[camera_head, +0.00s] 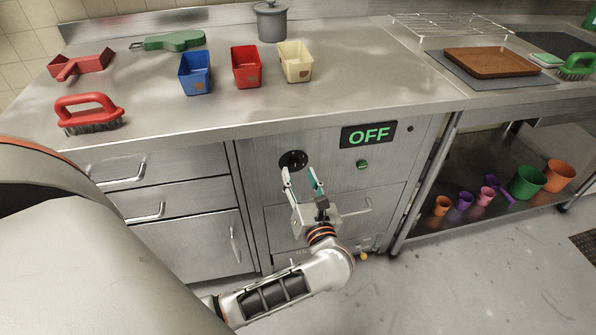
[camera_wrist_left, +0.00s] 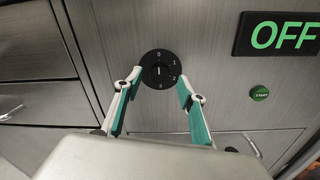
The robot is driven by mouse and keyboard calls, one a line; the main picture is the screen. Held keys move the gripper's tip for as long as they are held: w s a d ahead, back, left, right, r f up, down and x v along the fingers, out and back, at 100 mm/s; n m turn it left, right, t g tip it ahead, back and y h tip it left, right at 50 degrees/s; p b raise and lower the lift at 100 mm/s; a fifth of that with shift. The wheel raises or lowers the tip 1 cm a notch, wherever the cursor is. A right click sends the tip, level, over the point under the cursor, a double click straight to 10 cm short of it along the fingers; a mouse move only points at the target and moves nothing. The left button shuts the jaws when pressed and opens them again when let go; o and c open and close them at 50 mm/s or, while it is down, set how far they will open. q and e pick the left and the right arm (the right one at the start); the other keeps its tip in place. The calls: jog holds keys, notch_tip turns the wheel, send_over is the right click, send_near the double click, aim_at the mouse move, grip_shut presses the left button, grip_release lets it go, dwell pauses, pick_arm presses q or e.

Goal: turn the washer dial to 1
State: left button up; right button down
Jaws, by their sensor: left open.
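The black round dial (camera_head: 293,160) is on the washer's steel front. In the left wrist view the dial (camera_wrist_left: 159,70) has small white marks around its rim, with what looks like 0 at the top. A short white line at its centre stands upright; which end points is too small to tell. The display (camera_head: 368,134) beside it reads OFF in green. My left gripper (camera_head: 300,174) is open and empty in front of the dial. In the left wrist view its fingertips (camera_wrist_left: 160,78) lie on either side of the dial; contact cannot be told. My right gripper is out of view.
A green button (camera_head: 362,165) sits right of the dial, marked START in the left wrist view. A drawer handle (camera_head: 352,209) is below. The counter above holds blue (camera_head: 195,73), red (camera_head: 246,66) and cream (camera_head: 294,61) tubs. Several cups and pots stand on the right shelf.

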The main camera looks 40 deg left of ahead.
aim_at(294, 165)
pick_arm(q)
jog(key=shift+x, duration=1.3)
jog(key=shift+d, duration=0.1)
jog(key=c, duration=1.1)
